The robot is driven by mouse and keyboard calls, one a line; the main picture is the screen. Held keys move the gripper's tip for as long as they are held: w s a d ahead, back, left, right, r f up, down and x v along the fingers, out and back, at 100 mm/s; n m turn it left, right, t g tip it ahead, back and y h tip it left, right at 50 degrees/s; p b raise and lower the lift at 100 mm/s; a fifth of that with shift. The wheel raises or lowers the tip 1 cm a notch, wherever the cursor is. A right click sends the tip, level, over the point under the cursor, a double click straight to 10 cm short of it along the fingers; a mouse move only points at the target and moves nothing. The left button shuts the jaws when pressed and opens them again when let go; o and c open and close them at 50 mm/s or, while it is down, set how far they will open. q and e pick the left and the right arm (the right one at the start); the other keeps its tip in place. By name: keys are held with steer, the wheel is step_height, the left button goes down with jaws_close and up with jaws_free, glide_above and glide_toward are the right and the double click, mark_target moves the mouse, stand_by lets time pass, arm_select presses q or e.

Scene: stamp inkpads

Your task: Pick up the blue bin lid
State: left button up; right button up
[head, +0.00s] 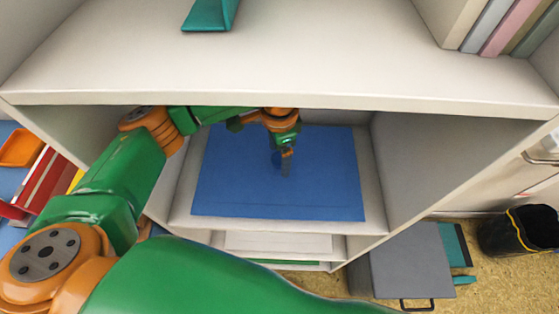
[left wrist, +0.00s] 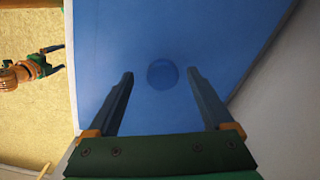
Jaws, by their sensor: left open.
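The blue bin lid (head: 240,190) appears as a wide flat blue panel lying in the upper shelf compartment. A small round blue part, like a knob, sits on it near the middle of the left wrist view (left wrist: 162,73); I cannot tell whether it is joined to the panel. My left gripper (head: 286,165) reaches down into the compartment over the panel. Its two fingers are open and empty in the left wrist view (left wrist: 160,85), on either side of the round part and apart from it. My right gripper (left wrist: 57,60) shows small at the left, its fingers apart.
The shelf's top board (head: 300,75) overhangs the compartment, with side walls left and right. A teal object (head: 210,14) and upright books (head: 505,25) are on top. A black bin (head: 520,232) and a grey box (head: 410,265) stand on the floor at right.

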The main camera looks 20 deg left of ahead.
arm_select(q)
step_height(320, 180, down, 3)
steer(key=shift+w+r, duration=0.1)
steer(key=shift+r, duration=0.1)
steer(key=shift+w+f, duration=0.1)
steer(key=shift+w, duration=0.05)
jaws_close()
